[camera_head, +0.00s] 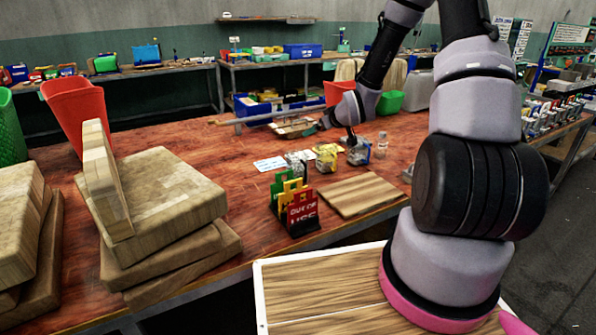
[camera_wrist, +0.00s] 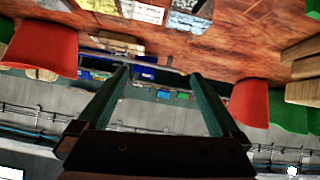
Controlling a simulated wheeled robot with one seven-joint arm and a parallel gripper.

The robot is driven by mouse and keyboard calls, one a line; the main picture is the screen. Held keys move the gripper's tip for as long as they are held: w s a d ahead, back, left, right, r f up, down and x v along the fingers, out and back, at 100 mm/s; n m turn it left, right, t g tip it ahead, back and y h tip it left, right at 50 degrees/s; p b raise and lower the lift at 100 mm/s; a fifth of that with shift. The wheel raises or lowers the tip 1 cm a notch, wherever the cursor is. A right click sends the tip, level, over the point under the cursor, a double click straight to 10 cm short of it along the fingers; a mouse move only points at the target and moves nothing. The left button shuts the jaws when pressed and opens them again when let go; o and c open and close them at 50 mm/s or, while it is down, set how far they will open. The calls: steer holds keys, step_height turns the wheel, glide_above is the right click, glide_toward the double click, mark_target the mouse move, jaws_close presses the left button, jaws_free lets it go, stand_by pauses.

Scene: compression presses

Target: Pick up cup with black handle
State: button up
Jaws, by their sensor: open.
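I cannot make out a cup with a black handle for sure in either view. In the head view a small grey-blue item (camera_head: 359,152) with a dark upright part stands on the red-brown table, just below my wrist, too small to name. A small clear container (camera_head: 381,146) stands to its right. My gripper shows in the wrist view (camera_wrist: 160,76), its two fingers wide apart with nothing between them. In the head view its fingers are hard to make out near the end of my arm.
Small blocks (camera_head: 325,156), a wooden board (camera_head: 360,194) and coloured signs (camera_head: 296,205) occupy the table's middle. Stacked cutting boards (camera_head: 160,190) and a red bin (camera_head: 78,108) stand at left. In the wrist view, the table (camera_wrist: 245,35) appears at the top, between red bins (camera_wrist: 40,48).

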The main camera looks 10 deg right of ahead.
mark_target(306, 165)
steer(key=a+f+t, duration=0.1)
steer(key=f, duration=0.3)
steer(key=a+f+t+y, duration=0.1)
steer(key=f, duration=0.2)
steer(key=a+f+t+y, duration=0.1)
steer(key=a+f+t, duration=0.1)
steer(key=f, duration=0.2)
steer(key=shift+w+f+m, duration=0.2)
steer(key=shift+f+m, duration=0.15)
steer(key=shift+m, duration=0.05)
steer(key=shift+s+a+f+m+t+h, duration=0.15)
steer(key=shift+s+f+m+t+h, duration=0.4)
steer(key=shift+t, duration=0.75)
steer(key=x, duration=0.7)
steer(key=shift+w+r, duration=0.15)
steer(key=shift+c, duration=0.3)
jaws_close()
